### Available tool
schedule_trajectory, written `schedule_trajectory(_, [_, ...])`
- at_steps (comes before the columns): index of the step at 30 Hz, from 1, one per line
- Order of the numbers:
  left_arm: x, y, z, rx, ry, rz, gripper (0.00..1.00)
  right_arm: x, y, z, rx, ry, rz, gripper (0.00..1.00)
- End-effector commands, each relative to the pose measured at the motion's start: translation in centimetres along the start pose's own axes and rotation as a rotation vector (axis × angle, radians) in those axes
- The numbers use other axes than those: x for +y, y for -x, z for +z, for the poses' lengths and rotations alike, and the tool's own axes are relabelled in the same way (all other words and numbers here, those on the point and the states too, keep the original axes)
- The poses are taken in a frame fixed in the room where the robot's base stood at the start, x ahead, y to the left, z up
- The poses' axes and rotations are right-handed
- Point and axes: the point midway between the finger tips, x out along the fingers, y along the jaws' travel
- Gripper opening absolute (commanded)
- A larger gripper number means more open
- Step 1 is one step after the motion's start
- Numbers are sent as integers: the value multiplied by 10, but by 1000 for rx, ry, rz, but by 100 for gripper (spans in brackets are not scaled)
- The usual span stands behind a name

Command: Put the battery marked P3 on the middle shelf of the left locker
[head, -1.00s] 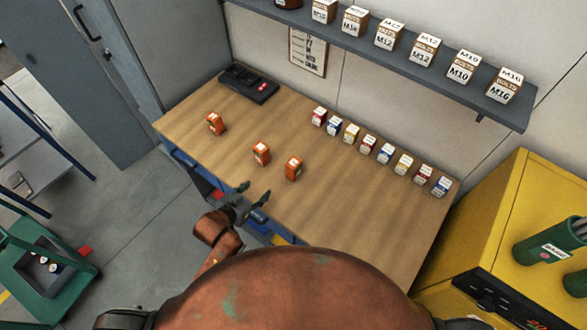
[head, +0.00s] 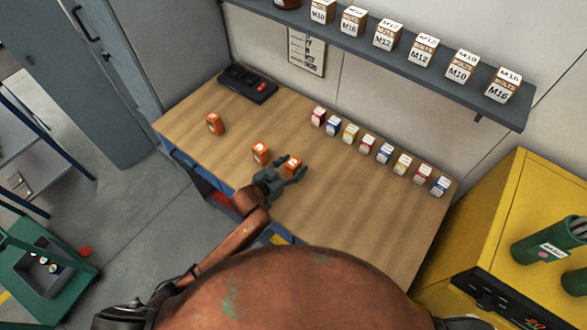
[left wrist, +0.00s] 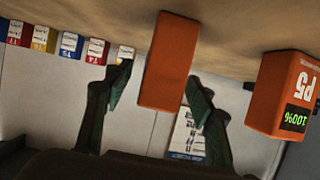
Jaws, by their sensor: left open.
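Three orange batteries stand on the wooden workbench (head: 340,210): one far left (head: 215,124), a middle one (head: 260,153), and a right one (head: 293,163). My left gripper (head: 293,172) is open at the right battery, its fingers on either side of it. In the left wrist view, which is upside down, this battery (left wrist: 168,62) stands between the open fingers (left wrist: 160,95); its marking is not visible. I cannot read P3 anywhere. The locker shelves are not in view. My right gripper is not in view.
A black device (head: 248,84) lies at the bench's back left. A row of small coloured boxes (head: 366,145) stands along the back. A shelf (head: 400,62) with bolt boxes overhangs it. Grey doors (head: 115,80) stand left, a yellow cabinet (head: 500,220) right. The bench's front right is clear.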

Motion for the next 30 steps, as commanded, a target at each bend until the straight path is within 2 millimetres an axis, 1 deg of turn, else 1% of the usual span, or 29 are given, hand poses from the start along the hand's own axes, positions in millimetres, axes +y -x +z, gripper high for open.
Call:
schedule_trajectory(7, [0,-2,1,-1,0,0,51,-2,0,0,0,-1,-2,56])
schedule_trajectory(14, [0,-2,1,-1,0,0,35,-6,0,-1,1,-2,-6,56])
schedule_trajectory(27, [0,-2,1,-1,0,-1,5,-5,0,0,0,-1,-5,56])
schedule_trajectory(29, [0,-2,1,-1,0,-1,0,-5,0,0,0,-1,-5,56])
schedule_trajectory(30, [0,-2,1,-1,0,-1,0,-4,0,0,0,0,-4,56])
